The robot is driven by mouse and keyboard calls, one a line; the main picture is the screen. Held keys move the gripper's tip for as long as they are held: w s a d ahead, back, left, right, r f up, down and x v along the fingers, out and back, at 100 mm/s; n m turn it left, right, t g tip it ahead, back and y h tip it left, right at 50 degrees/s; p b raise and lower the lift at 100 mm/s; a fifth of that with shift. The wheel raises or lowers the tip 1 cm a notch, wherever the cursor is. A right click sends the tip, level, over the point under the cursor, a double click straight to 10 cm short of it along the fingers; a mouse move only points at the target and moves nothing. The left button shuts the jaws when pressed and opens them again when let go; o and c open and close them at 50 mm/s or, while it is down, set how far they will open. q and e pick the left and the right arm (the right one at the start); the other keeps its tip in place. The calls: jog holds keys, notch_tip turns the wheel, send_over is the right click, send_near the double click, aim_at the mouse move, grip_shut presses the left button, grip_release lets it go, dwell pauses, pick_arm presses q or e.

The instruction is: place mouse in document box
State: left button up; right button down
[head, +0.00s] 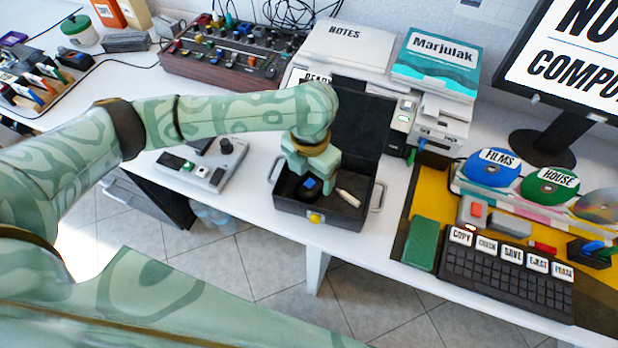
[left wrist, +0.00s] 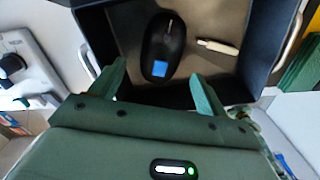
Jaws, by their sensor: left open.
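The document box (head: 290,215) is a dark open case on the white desk, its lid raised at the back. The mouse (head: 309,184), black with a blue patch, lies inside it on the left side. It also shows in the left wrist view (left wrist: 165,40), lying on the box floor (left wrist: 215,68). My left gripper (head: 312,172) is over the box, pointing down just above the mouse. In the left wrist view my fingers (left wrist: 158,74) are spread apart and empty, with the mouse beyond and between their tips. My right gripper is out of view.
A white pen-like item (head: 348,197) lies in the box right of the mouse. A grey control panel (head: 204,165) stands left of the box, a printer (head: 345,50) behind it. A keyboard (head: 505,280) and a green block (head: 423,243) are at the right.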

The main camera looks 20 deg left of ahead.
aim_at(310, 182)
pick_arm(q)
notch_tip(310, 182, up, 8)
jog(key=p, duration=0.3)
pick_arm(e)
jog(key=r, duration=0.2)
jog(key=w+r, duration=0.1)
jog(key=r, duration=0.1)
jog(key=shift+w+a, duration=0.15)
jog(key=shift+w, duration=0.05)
